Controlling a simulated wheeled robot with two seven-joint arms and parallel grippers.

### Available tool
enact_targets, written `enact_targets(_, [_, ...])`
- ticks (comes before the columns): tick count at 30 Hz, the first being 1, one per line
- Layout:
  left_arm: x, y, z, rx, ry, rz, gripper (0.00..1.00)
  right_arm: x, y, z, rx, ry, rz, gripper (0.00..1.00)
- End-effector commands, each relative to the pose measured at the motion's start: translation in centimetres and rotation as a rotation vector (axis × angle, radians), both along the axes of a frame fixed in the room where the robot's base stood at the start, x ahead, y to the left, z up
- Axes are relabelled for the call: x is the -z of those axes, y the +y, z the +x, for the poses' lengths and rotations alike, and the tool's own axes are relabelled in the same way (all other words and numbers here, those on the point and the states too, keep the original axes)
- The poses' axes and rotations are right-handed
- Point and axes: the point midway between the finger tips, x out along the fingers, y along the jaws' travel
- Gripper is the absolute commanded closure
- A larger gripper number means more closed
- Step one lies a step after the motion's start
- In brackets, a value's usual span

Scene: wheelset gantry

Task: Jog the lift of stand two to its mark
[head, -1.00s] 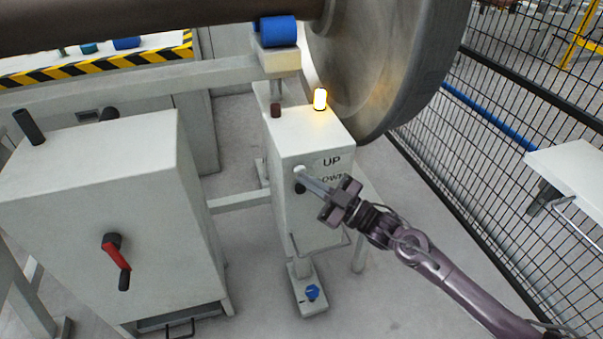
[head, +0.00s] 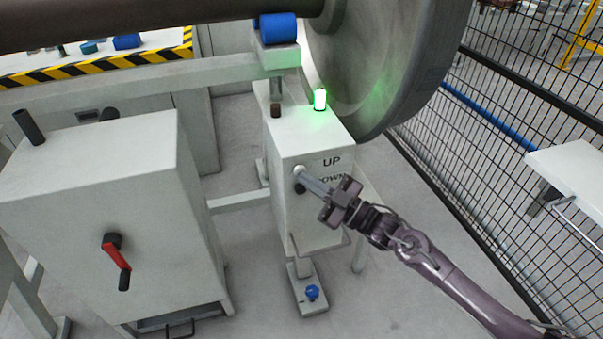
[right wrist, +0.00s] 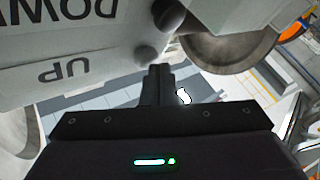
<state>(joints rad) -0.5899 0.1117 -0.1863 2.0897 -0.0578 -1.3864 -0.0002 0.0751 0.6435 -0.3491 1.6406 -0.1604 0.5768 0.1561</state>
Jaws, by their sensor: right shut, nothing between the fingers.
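Stand two looks to be the pale box (head: 310,220) with UP and DOWN labels on its front. A white button (head: 299,170) sits level with UP, and a dark button (head: 299,189) is below it. The lamp (head: 320,100) on top glows green. Behind it a lift post carries a blue roller (head: 278,29) under the wheelset. My right gripper (head: 305,177) is shut and empty, its tips at the upper button. In the right wrist view its fingers (right wrist: 160,72) are just by the button (right wrist: 145,53) beside UP; contact is unclear. My left gripper is not in view.
A larger grey cabinet (head: 95,200) with a red-and-black handle (head: 116,258) stands at left. The wheel (head: 390,60) hangs close behind the stand. A black mesh fence (head: 480,170) and a pale table (head: 575,170) are at right. Floor is open in front.

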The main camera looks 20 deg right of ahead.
Motion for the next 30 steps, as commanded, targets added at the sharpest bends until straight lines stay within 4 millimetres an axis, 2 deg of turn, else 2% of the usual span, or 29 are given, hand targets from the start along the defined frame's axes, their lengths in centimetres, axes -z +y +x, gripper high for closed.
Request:
enact_targets(10, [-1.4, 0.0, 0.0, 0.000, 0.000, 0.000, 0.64, -0.1, -0.1, -1.6, 0.001, 0.001, -0.001, 1.00])
enact_targets(20, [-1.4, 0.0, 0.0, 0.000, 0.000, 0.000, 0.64, 0.0, -0.1, -1.8, 0.000, 0.001, -0.001, 1.00])
enact_targets(30, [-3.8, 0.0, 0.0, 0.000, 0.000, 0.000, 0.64, -0.3, -0.2, -4.9, -0.001, 0.003, 0.000, 1.00])
